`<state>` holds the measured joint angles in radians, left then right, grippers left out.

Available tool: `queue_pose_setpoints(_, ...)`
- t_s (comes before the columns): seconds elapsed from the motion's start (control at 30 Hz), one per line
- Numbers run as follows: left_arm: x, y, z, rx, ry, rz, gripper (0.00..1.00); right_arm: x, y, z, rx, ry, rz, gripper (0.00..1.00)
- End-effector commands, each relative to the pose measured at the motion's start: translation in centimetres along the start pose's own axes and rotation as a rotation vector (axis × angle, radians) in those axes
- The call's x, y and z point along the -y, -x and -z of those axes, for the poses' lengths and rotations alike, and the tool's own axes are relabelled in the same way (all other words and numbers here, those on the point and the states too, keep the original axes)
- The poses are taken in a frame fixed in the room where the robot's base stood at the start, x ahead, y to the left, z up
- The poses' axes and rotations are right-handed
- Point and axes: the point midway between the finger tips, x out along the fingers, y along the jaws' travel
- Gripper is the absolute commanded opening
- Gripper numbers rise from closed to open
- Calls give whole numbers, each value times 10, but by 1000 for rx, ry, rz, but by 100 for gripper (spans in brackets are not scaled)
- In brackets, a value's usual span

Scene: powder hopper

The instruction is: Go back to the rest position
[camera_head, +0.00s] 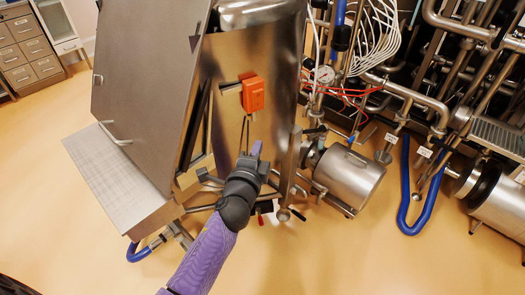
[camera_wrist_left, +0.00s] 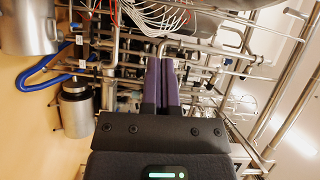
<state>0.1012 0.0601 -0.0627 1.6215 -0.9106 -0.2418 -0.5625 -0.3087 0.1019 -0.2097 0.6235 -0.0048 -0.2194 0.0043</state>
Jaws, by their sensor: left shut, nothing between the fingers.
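My left gripper (camera_head: 255,150) reaches in from the bottom of the head view on its purple arm. It is in front of the steel hopper cabinet (camera_head: 225,60), below the orange switch box (camera_head: 253,93). In the left wrist view its two purple fingers (camera_wrist_left: 162,84) lie side by side, closed, with nothing between them. Whether the gripper touches the cabinet cannot be told. My right gripper is in neither view.
A steel motor (camera_head: 348,176), dense pipework (camera_head: 440,70) and a blue hose (camera_head: 405,195) stand to the right. The hopper's sloped lid (camera_head: 145,80) and a perforated shelf (camera_head: 120,180) are left. Drawers (camera_head: 25,50) stand far left. The foreground floor (camera_head: 350,260) is clear.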

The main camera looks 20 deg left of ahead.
Motion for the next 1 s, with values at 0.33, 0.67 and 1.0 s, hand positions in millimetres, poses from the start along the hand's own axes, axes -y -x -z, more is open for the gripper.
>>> queue_pose_setpoints(0.33,0,-1,-2,-1,0,0,0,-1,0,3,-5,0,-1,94)
queue_pose_setpoints(0.67,-43,8,-2,-5,74,-111,0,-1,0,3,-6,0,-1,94)
queue_pose_setpoints(1.0,-317,216,-30,346,671,-931,0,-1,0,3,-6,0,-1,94)
